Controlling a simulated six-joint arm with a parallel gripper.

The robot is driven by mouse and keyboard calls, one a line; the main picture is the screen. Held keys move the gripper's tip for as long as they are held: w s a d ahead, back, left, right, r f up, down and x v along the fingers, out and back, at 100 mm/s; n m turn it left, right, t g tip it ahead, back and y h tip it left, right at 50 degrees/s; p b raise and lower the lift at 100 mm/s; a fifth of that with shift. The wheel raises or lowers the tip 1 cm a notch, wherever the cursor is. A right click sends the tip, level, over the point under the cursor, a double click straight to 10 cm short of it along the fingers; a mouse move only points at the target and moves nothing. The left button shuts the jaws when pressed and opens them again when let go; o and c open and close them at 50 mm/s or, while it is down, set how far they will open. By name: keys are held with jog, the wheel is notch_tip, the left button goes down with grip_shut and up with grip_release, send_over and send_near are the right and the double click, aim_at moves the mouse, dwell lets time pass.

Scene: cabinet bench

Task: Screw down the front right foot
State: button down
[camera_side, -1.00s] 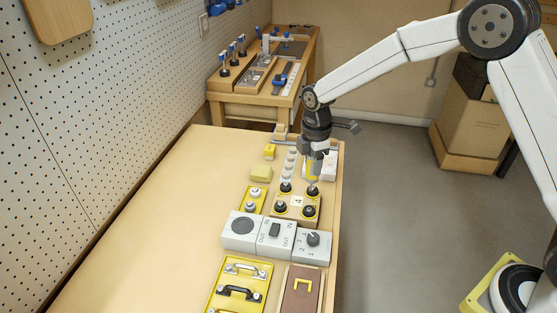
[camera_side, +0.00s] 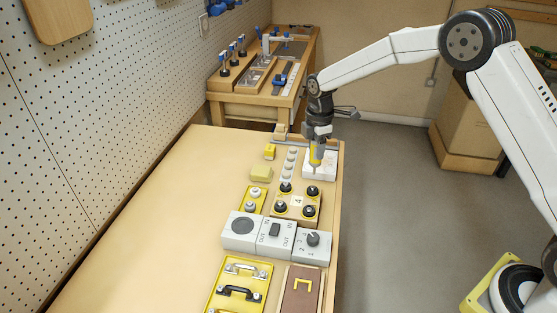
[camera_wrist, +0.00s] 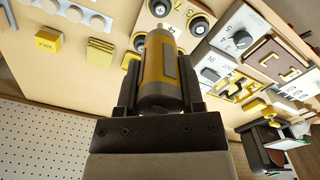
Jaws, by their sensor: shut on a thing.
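My gripper (camera_side: 318,138) is shut on a yellow and grey screwdriver (camera_side: 316,157), held upright with its tip down. In the wrist view the screwdriver (camera_wrist: 160,72) sits between the two dark fingers (camera_wrist: 160,95). The exact tip height cannot be told.
The white plate (camera_side: 328,166) lies behind the block. A row of white discs (camera_side: 290,163) and a yellow block (camera_side: 261,174) lie to the left. Grey switch boxes (camera_side: 276,237) stand nearer the camera. The left part of the bench (camera_side: 160,220) is clear.

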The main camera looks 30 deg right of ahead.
aim_at(315, 163)
jog(key=shift+f, duration=2.15)
jog(key=shift+f, duration=0.65)
dwell(2.1)
jog(key=shift+r, duration=0.1)
dwell(0.4)
jog(key=shift+r, duration=2.95)
